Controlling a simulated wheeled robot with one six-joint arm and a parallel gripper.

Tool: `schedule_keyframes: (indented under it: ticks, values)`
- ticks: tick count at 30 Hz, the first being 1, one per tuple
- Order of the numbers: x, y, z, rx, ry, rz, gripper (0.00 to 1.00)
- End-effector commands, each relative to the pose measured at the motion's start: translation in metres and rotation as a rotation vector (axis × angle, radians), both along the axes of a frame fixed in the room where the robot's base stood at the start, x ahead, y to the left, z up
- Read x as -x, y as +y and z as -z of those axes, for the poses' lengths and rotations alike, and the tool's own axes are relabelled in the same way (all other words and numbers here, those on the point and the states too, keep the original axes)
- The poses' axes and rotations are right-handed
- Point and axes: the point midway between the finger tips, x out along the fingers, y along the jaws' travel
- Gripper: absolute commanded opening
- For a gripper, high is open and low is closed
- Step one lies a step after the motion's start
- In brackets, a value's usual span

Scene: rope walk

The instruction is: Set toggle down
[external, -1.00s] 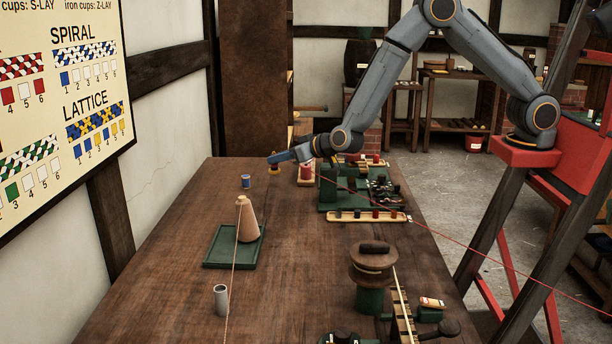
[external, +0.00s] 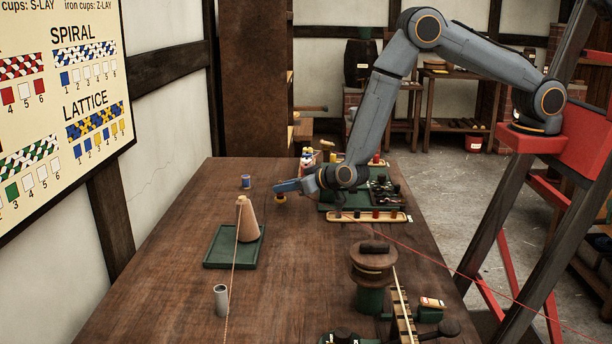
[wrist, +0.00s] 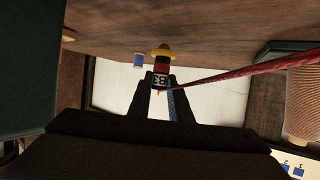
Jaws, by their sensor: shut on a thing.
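In the wrist view the toggle (wrist: 162,66) shows a yellow end, a red band and a dark part with a pale mark between the fingertips (wrist: 160,88). A red strand (wrist: 225,76) runs off to the right from beside it. I cannot tell whether the toggle touches the bench. The fingers hide part of it.
A blue spool (external: 246,181) stands left of my gripper. A tan cone (external: 248,222) is on a green tray (external: 216,262) nearer the camera. A green rack (external: 330,202) and a yellow tray (external: 342,217) lie to the right. The bench (external: 172,245) left of the green tray is clear.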

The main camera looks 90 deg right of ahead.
Motion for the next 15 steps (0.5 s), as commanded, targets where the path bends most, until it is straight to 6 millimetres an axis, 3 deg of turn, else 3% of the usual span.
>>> schedule_keyframes:
  ticks: [6, 15]
  values:
    - [0.0, 0.0, 0.015, -0.001, -0.002, -0.001, 0.0]
    - [0.0, 0.0, 0.017, -0.001, -0.002, -0.001, 0.0]
